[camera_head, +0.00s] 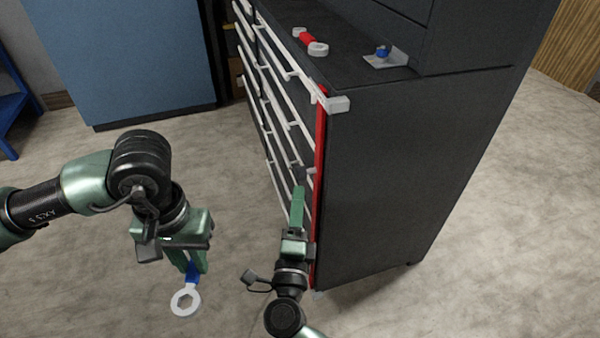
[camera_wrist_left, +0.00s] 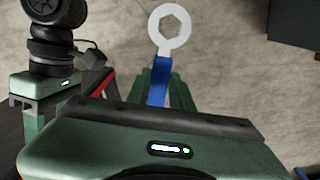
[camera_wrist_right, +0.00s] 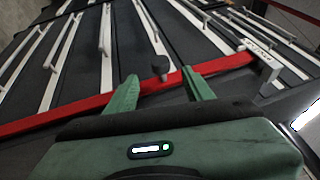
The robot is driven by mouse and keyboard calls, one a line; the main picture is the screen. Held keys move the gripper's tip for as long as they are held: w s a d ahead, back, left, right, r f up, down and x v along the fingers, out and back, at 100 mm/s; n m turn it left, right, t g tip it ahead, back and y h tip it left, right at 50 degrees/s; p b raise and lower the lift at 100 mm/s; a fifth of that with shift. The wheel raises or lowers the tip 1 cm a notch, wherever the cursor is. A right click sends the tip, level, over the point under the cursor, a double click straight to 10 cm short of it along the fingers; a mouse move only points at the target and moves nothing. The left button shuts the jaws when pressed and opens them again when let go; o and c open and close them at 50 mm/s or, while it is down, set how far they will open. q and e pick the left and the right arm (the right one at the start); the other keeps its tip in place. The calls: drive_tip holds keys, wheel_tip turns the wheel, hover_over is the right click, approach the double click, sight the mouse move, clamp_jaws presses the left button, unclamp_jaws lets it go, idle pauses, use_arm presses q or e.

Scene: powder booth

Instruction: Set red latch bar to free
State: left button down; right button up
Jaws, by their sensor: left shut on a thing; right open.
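The red latch bar (camera_head: 320,150) runs upright along the near front edge of the dark drawer cabinet (camera_head: 385,190). A light grey bracket (camera_head: 338,104) sits at its top. In the right wrist view the bar (camera_wrist_right: 60,116) crosses at a slant, with a dark knob (camera_wrist_right: 158,66) beside it. My right gripper (camera_head: 299,192) is open at the cabinet front, low by the bar. Its fingers (camera_wrist_right: 160,90) lie either side of the knob in that view; contact cannot be told. My left gripper (camera_head: 194,262) is shut on a blue-handled ring wrench (camera_head: 186,300), which also shows in the left wrist view (camera_wrist_left: 170,28).
Drawers with white handles (camera_head: 285,70) fill the cabinet front. A red-handled tool (camera_head: 308,40) and a grey plate with a blue knob (camera_head: 385,56) sit on its top. A blue cabinet (camera_head: 125,55) stands behind.

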use_arm(q)
drive_tip(key=shift+f, duration=0.15)
use_arm(e)
drive_tip(key=x, duration=1.1)
drive_tip(key=shift+w, duration=0.35)
drive_tip(key=shift+r, duration=0.1)
clamp_jaws()
drive_tip(key=shift+s, duration=0.1)
idle(0.5)
